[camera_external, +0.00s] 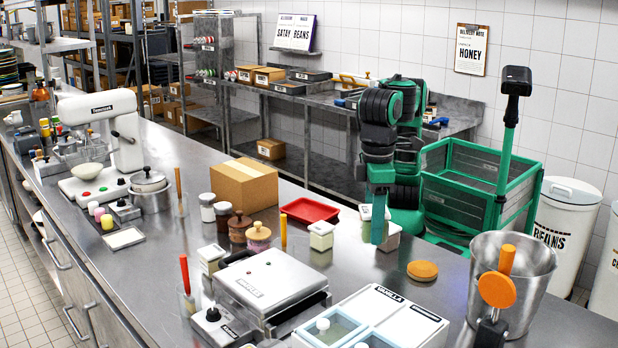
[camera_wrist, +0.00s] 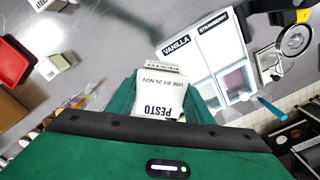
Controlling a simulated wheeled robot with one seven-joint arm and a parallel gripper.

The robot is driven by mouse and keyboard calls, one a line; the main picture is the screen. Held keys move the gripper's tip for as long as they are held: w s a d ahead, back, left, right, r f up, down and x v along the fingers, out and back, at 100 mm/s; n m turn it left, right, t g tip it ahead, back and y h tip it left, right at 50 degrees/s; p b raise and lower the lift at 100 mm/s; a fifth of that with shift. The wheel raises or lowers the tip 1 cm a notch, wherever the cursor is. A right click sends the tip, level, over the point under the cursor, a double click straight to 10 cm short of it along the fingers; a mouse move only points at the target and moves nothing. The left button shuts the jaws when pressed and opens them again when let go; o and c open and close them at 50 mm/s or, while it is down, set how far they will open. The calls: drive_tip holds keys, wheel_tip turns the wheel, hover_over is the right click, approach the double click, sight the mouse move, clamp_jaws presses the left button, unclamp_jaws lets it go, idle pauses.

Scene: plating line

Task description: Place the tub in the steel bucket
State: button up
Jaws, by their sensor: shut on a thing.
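The tub (camera_wrist: 160,98) is a small white container labelled PESTO, seen close up between my fingers in the wrist view. My gripper (camera_external: 379,230) is shut on it. In the external view my green fingers hide much of the tub, and its exact height above the counter is hard to tell. The steel bucket (camera_external: 529,290) is a tapered metal pail at the right end of the counter, to the right of my gripper and apart from it. I cannot make out the bucket surely in the wrist view.
A white Vanilla and Strawberry container (camera_external: 405,318) sits at the front, also in the wrist view (camera_wrist: 185,58). An orange disc (camera_external: 422,270) lies between my gripper and the bucket.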

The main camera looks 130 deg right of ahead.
drive_tip(key=s+a+n, duration=0.8)
drive_tip(key=s+a, duration=1.4)
drive_tip(key=a, duration=0.2)
drive_tip(key=f, duration=1.6)
drive_tip(key=shift+w+a+f, duration=0.1)
drive_tip(key=shift+w+f, duration=0.1)
drive_tip(key=shift+f, duration=2.45)
drive_tip(key=o, duration=1.3)
drive_tip(key=shift+f, duration=0.1)
